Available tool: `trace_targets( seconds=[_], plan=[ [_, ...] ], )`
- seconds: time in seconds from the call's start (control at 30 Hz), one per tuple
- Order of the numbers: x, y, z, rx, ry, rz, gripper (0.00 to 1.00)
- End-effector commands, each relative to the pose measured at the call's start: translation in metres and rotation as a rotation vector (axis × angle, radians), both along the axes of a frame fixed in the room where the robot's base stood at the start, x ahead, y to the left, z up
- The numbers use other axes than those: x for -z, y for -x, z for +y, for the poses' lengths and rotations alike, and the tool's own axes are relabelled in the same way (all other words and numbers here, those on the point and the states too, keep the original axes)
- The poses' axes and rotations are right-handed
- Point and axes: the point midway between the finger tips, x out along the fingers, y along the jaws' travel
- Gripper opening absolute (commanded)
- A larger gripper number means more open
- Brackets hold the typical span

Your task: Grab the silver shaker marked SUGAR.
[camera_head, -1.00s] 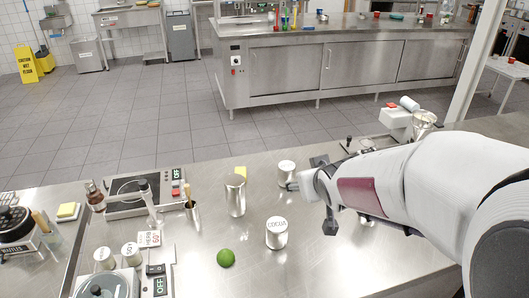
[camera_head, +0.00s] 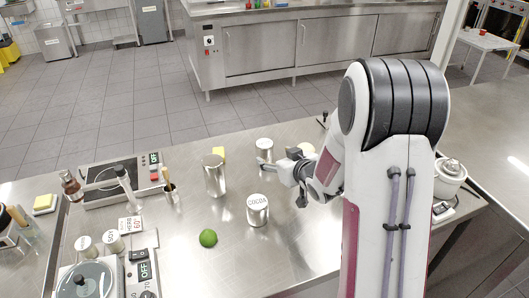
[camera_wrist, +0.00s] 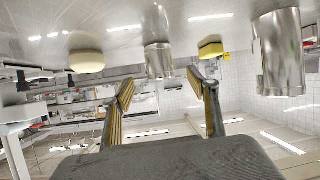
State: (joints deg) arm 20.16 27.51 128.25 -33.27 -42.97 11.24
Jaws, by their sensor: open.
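A silver lidded shaker (camera_head: 264,146) stands upright at the back of the steel counter; its lid mark is not readable. In the wrist view, which is upside down, a silver cylinder (camera_wrist: 158,60) that looks like this shaker shows between and beyond the fingers. A second silver shaker, marked COCOA (camera_head: 257,211), stands nearer the front. No SUGAR mark is readable in either view. My gripper (camera_head: 281,181) is open and empty, low over the counter just in front of the rear shaker, with the COCOA shaker at its front left. It also shows in the wrist view (camera_wrist: 160,86).
A tall silver container (camera_head: 214,176) stands left of my gripper, with a yellow sponge (camera_head: 219,154) behind it. A green lime (camera_head: 208,238) lies at the front. A pale round thing (camera_head: 306,148) sits right of the rear shaker. Scales and a hot plate fill the left side.

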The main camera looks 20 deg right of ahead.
Motion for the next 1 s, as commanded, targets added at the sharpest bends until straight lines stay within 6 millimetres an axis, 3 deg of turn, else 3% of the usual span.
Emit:
trace_targets(
  seconds=[0.23, 0.73, 1.0],
  plan=[
    [0.022, -0.007, 0.001, -0.033, -0.046, -0.04, 0.59],
    [0.025, -0.009, 0.002, -0.04, -0.055, -0.051, 0.59],
    [0.03, -0.025, 0.004, -0.041, -0.056, -0.051, 0.59]
  ],
)
